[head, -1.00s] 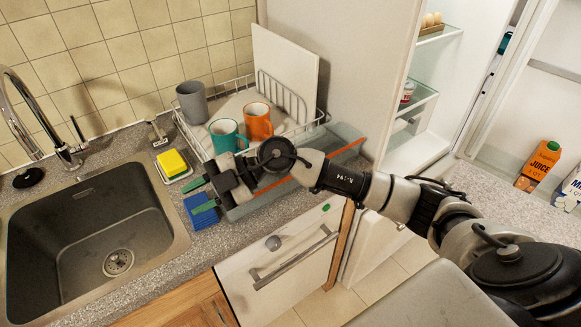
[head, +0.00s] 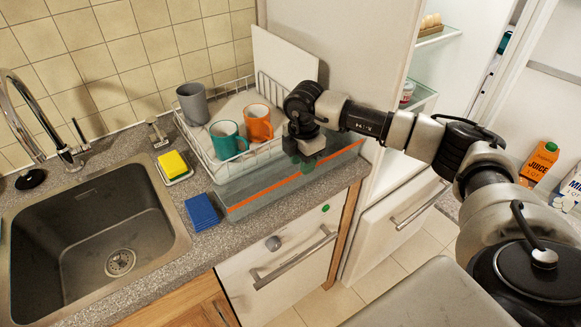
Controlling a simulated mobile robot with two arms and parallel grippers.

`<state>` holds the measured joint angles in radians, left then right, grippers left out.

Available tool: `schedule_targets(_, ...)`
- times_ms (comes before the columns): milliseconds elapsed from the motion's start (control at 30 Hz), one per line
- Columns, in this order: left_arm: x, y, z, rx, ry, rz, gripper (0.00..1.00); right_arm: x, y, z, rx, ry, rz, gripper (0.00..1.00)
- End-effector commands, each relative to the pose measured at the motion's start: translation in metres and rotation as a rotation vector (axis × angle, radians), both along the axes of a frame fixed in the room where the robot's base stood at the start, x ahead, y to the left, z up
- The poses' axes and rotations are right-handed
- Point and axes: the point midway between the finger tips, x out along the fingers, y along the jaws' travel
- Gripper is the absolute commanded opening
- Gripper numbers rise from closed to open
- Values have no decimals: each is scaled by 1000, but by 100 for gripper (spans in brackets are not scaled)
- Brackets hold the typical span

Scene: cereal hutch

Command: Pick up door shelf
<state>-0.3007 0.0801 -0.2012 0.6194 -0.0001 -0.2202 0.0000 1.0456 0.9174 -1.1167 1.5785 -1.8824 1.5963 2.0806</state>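The door shelf (head: 256,190) is a long, grey, translucent bin with an orange stripe along its front. It lies on the counter in front of the dish rack, lengthwise along the counter's front edge. My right gripper (head: 299,157) points down over the right half of the shelf. Its dark green fingertips look apart, so it appears open, with nothing seen between them. The gripper hides part of the shelf's back edge, and I cannot tell whether it touches the shelf. My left gripper is out of view.
The dish rack (head: 212,166) behind holds a teal mug (head: 226,140), an orange mug (head: 258,124) and a grey cup (head: 193,103). A blue sponge (head: 202,212) lies left of the shelf, near the sink (head: 95,235). The fridge (head: 398,160) stands open at right.

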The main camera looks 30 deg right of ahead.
Motion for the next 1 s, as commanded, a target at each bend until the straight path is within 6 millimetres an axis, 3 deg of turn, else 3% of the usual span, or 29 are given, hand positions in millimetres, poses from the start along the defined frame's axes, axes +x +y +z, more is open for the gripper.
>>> schedule_targets(233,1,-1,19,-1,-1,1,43,-2,-3,-28,1,4,2,33)
schedule_targets(400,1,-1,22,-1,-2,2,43,-1,-3,-50,3,1,2,33)
schedule_targets(667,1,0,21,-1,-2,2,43,-1,-3,-53,2,0,3,33)
schedule_targets(867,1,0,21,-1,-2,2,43,-1,-3,-53,2,0,3,2)
schedule_targets(1000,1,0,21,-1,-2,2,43,-1,-3,-53,2,-1,3,0)
